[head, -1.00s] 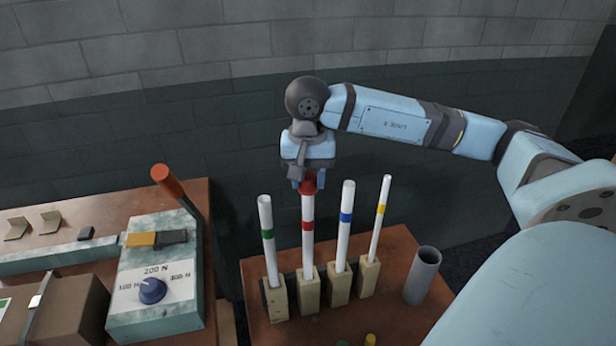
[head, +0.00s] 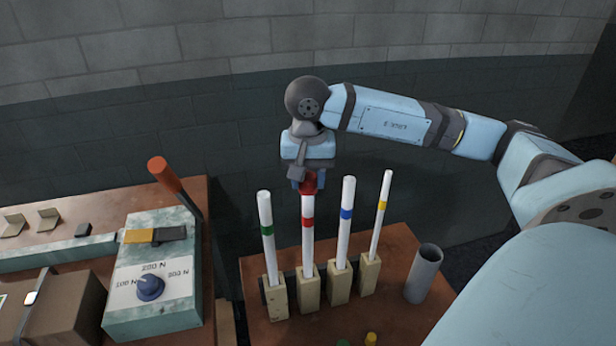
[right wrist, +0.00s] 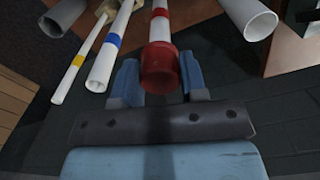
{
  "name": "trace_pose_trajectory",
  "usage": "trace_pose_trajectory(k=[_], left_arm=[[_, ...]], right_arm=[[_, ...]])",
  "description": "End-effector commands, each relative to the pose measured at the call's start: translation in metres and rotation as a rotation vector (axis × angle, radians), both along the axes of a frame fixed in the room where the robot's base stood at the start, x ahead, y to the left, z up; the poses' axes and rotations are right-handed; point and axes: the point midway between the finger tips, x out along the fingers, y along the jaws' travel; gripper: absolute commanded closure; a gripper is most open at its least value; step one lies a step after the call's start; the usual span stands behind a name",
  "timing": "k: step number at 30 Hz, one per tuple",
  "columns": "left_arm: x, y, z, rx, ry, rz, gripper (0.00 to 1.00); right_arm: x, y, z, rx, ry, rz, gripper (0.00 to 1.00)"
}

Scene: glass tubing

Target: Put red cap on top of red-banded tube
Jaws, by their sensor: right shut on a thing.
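The red-banded tube (head: 308,240) stands upright in a wooden block on the brown table. The red cap (head: 309,183) sits at the top end of this tube, in line with it. In the right wrist view the cap (right wrist: 159,68) is between the two blue fingers and appears around the tube's end. My right gripper (head: 308,180) is shut on the red cap, above the tube. How far the cap is seated on the tube I cannot tell. My left gripper is not in view.
Green-banded (head: 267,240), blue-banded (head: 345,225) and yellow-banded (head: 380,215) tubes stand close on either side. A grey open cylinder (head: 423,273) is at the right. Green (head: 343,343) and yellow (head: 370,339) pieces lie at the front. A dial box (head: 150,285) with a red-handled lever (head: 164,174) is left.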

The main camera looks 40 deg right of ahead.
Motion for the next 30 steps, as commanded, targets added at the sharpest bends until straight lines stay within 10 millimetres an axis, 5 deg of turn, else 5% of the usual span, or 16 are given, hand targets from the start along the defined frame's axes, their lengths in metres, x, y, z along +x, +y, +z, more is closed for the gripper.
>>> trace_pose_trajectory(k=[30], left_arm=[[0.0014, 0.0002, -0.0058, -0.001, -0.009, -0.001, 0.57]], right_arm=[[0.0001, -0.0001, -0.0091, 0.000, 0.000, 0.000, 0.82]])
